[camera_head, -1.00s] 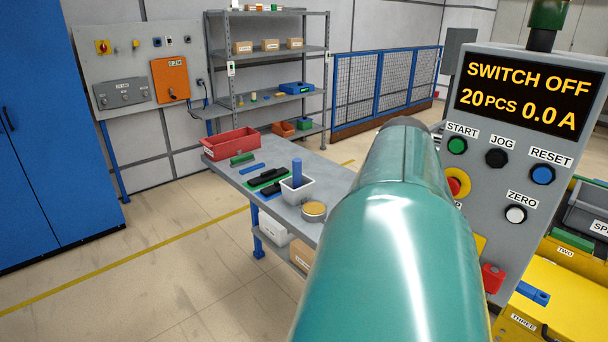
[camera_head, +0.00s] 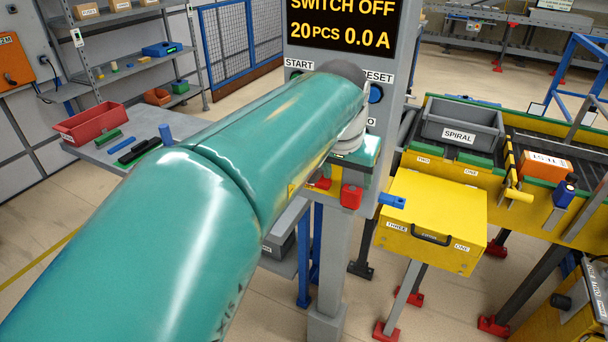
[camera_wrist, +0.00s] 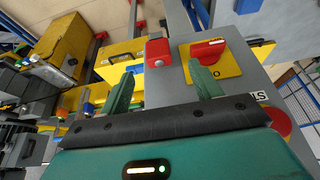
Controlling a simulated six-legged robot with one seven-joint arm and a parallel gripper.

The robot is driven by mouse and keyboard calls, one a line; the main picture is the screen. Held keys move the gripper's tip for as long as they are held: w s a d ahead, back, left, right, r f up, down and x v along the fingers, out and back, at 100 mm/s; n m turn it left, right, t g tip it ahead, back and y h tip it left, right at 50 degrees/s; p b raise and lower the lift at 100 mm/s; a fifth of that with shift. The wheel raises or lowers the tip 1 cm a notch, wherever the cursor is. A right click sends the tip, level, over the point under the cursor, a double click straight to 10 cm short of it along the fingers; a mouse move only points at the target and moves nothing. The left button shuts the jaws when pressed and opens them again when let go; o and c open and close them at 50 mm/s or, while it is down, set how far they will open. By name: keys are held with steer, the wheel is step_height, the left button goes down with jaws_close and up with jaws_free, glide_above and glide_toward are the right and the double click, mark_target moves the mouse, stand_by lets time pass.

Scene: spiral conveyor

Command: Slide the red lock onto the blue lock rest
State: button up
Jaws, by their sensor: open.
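The red lock (camera_head: 351,196) is at the lower part of the grey control panel, beside a yellow switch plate. In the wrist view the red lock (camera_wrist: 158,53) shows beyond and between my green fingers, apart from them. The yellow plate (camera_wrist: 230,68) carries a red rotary handle (camera_wrist: 207,49). The blue lock rest (camera_head: 392,200) juts out to the right of the red lock, with a gap between them. My gripper (camera_wrist: 162,70) is open and empty, facing the panel. In the head view my arm hides most of its fingers.
A yellow box (camera_head: 430,220) stands right of the panel, below the conveyor with its grey SPIRAL bin (camera_head: 462,130). A red round button (camera_wrist: 279,121) sits close by my gripper. A workbench with a red tray (camera_head: 90,124) stands at left.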

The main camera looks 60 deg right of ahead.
mark_target(353, 187)
steer(key=x, duration=0.9)
steer(key=shift+s+f, duration=0.1)
steer(key=shift+s, duration=0.05)
steer(key=shift+c, duration=0.4)
steer(key=c, duration=1.1)
steer(key=shift+r, duration=1.6)
steer(key=shift+r, duration=0.4)
